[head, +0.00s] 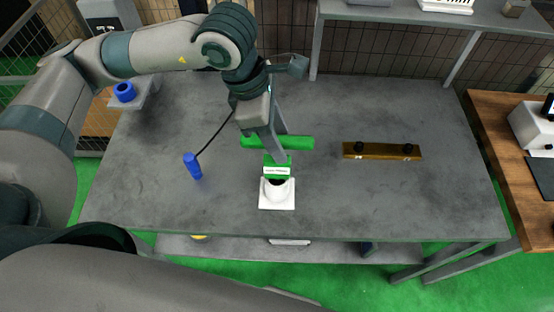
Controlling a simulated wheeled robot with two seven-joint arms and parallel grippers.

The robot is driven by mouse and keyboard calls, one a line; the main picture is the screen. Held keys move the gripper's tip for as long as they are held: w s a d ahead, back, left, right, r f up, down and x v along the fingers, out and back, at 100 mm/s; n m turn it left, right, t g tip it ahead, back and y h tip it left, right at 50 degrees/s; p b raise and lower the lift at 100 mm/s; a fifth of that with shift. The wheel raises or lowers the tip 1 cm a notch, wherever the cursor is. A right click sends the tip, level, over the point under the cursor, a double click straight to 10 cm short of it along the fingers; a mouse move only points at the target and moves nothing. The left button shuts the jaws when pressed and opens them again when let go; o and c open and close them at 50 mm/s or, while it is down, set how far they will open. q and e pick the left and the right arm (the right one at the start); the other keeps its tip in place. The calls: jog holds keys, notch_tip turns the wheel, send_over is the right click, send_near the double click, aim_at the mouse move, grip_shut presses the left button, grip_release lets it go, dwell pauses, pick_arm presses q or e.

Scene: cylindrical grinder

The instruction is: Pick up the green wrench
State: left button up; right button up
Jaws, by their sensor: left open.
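A green labelled piece (277,160) stands at the white holder (277,198) near the table's front middle. A longer green bar (300,142) lies just behind it, partly covered by my gripper. I cannot tell which of the two green things is the wrench; no wrench jaw shows clearly. My left gripper (282,149) is open and points down over the green things. One finger reaches the labelled piece in the picture, but I cannot tell whether they touch. My right gripper is not in view.
The grey table (400,205) has free room at right front. A brass-coloured bar (383,151) with black knobs lies right of centre. A blue-handled tool (192,166) with a thin black shaft is at left. A blue ring (124,92) sits at back left. A shelf (400,10) stands behind.

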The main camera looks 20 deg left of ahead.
aim_at(277, 169)
pick_arm(q)
jog(key=shift+w+f+p, duration=0.1)
jog(key=shift+f+p, duration=0.6)
jog(key=shift+p, duration=0.15)
jog(key=p+x, duration=0.1)
jog(key=x, duration=0.1)
jog(key=shift+f+p, duration=0.35)
jog(key=shift+f, duration=0.05)
jog(key=shift+w+d+f, duration=0.1)
jog(key=shift+f, duration=0.45)
jog(key=shift+r, duration=0.1)
grip_shut()
